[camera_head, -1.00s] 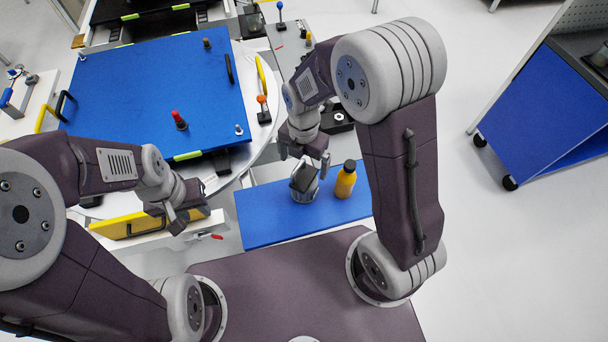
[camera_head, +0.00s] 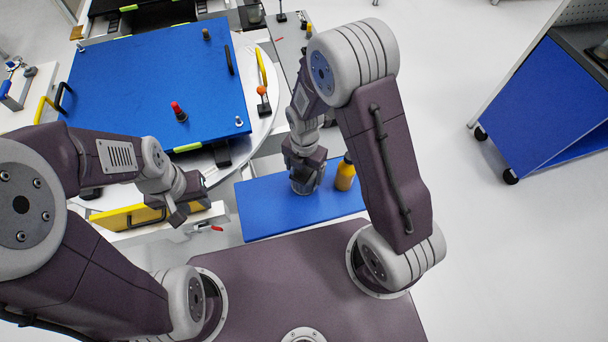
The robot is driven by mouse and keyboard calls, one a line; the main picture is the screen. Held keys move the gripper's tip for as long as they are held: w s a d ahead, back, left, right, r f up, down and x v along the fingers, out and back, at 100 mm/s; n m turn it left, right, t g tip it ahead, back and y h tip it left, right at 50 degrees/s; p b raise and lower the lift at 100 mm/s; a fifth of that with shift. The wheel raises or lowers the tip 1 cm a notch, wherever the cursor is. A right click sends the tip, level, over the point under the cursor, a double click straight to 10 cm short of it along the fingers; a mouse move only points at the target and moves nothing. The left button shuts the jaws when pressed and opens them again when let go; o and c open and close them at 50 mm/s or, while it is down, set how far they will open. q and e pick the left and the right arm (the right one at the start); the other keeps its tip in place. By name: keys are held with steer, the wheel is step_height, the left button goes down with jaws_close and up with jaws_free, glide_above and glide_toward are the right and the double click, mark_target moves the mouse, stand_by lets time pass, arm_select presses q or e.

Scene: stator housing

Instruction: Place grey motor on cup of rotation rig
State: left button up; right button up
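The grey motor (camera_head: 304,188) stands on the small blue board, mostly hidden under my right gripper. My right gripper (camera_head: 305,173) is right over the motor's top; its fingertips overlap the motor, and I cannot tell whether they grip it. My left gripper (camera_head: 183,214) hangs beside the yellow panel at the left, away from the motor; its opening cannot be made out. I cannot identify the rig's cup; the area behind my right wrist is partly covered by the arm.
A yellow bottle with a dark cap (camera_head: 345,173) stands close right of the motor. The small blue board (camera_head: 270,218) is clear in front. A large blue panel (camera_head: 150,80) lies on a white round table (camera_head: 262,128) behind. A blue cart (camera_head: 545,110) stands far right.

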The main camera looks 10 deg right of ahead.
steer(key=c, duration=1.5)
step_height(320, 180, up, 10)
steer(key=shift+r+p, duration=0.1)
steer(key=shift+p, duration=0.4)
